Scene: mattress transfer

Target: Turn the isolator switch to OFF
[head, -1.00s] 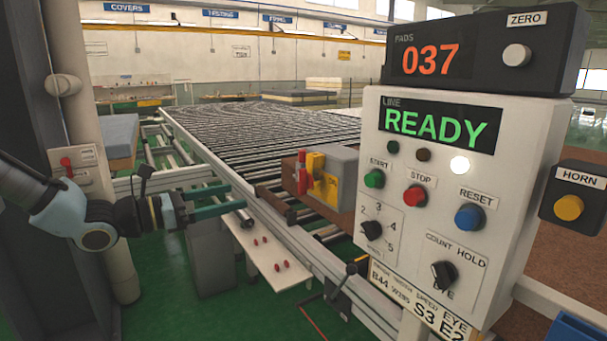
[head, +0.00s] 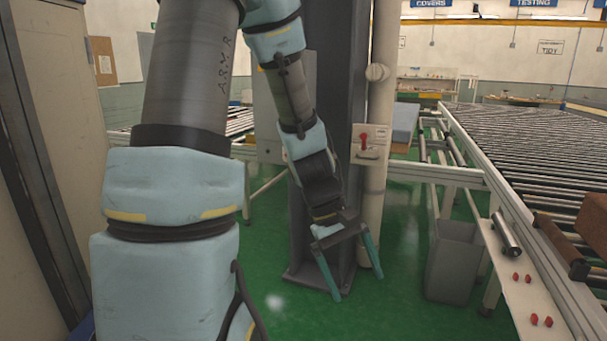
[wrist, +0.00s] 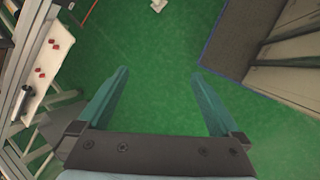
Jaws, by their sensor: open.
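A cream switch box (head: 370,145) with a small red handle (head: 363,141) is fixed at the pale upright pipe, and I take it to be the isolator switch. The handle looks roughly upright, but its marks are too small to read. My gripper (head: 356,289) hangs below and a little left of the box, with its teal fingers pointing down at the floor. The fingers are spread and empty, clear of the switch. In the wrist view my gripper (wrist: 160,73) shows only green floor between its fingers. The switch is not in the wrist view.
A dark column (head: 335,90) stands just left of the pipe (head: 383,60). A grey bin (head: 453,262) and a pale shelf (head: 520,290) with several red knobs are at the right, beside the roller conveyor (head: 530,150). A tall cabinet (head: 35,180) is at the left.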

